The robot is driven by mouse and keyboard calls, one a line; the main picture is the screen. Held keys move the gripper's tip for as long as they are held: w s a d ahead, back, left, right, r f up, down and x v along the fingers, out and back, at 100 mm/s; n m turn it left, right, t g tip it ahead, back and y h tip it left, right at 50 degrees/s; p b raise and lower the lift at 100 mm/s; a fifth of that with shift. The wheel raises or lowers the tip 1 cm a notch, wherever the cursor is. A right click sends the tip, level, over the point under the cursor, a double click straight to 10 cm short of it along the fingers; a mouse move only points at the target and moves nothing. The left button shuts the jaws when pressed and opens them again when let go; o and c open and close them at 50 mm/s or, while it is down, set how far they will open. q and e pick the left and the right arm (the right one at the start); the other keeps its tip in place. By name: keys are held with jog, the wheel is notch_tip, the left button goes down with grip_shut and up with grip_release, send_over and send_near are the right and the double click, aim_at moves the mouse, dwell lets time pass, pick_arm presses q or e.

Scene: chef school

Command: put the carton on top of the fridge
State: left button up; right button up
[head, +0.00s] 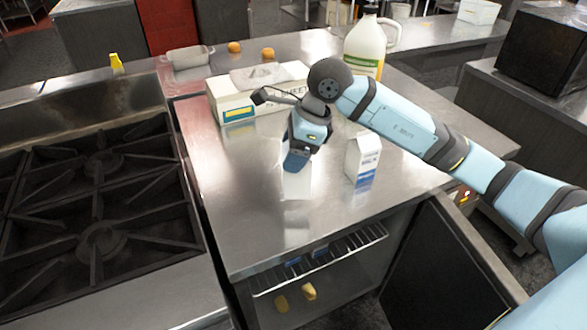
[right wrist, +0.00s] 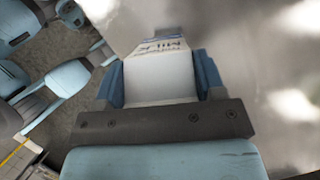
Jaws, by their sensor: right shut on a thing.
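My right gripper (head: 300,155) points down over the steel top (head: 260,205) of the low fridge. It is shut on a white milk carton (head: 297,184), whose lower part shows below the fingers; I cannot tell whether it touches the top. In the right wrist view the held carton (right wrist: 160,78) sits between both blue fingers, with "MILK" lettering visible. A second white and blue milk carton (head: 363,160) stands upright on the top, to the right of the gripper. The fridge door (head: 445,270) is open. My left gripper is out of view.
A white box (head: 235,108) and a large jug (head: 366,45) stand behind the gripper. A stove (head: 95,190) adjoins on the left. Yellow items (head: 309,291) lie inside the fridge below a wire shelf (head: 320,258). The front of the top is clear.

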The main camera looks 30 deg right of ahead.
jog(key=shift+f, duration=2.7)
jog(key=shift+f, duration=0.1)
jog(key=o, duration=1.5)
jog(key=shift+o, duration=0.2)
jog(key=v, duration=1.2)
